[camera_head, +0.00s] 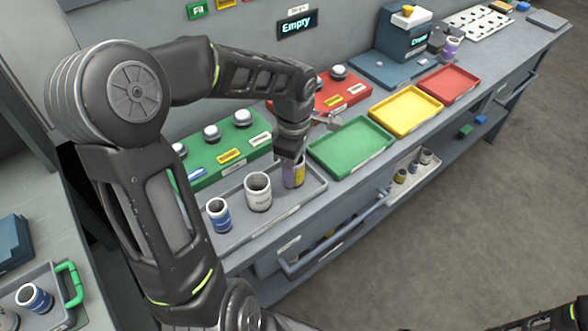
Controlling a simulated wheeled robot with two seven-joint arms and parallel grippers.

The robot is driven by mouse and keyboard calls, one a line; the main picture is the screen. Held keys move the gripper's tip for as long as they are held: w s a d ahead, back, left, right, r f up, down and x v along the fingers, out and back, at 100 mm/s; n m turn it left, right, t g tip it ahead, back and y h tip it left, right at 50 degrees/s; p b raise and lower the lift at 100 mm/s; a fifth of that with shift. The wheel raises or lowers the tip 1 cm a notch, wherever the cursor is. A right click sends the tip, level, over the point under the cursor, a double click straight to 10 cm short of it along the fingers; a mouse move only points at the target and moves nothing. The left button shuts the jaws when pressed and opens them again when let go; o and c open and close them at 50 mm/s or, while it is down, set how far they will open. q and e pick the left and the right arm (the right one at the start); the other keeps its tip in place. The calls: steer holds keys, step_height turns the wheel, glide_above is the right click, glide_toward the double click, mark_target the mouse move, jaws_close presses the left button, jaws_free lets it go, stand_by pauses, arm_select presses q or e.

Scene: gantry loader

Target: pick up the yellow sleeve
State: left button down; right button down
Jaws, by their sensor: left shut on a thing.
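The yellow sleeve (298,174), a small cylinder whose visible side shows yellow and purple, is upright at the right part of the grey tray (262,226). My left gripper (292,158) comes down from above and is shut on its top, which the gripper hides. I cannot tell whether its base touches the tray. A larger white sleeve (258,193) and a blue-and-white sleeve (218,216) stand to its left in the same tray. My right gripper is not in view; only a dark part of my own shows at the bottom right corner.
A green tray (351,147), a yellow tray (406,110) and a red tray (447,84) lie empty to the right. A green panel (222,150) with knobs stands behind the grey tray. A purple sleeve (450,48) stands at the far right. A lower shelf tray (416,173) holds several small sleeves.

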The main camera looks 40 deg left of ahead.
arm_select(q)
step_height(320, 180, up, 10)
steer(key=shift+f+b, duration=0.2)
steer(key=shift+b, duration=0.2)
stand_by(0.5)
steer(key=shift+r+p, duration=1.8)
steer(key=shift+r, duration=0.45)
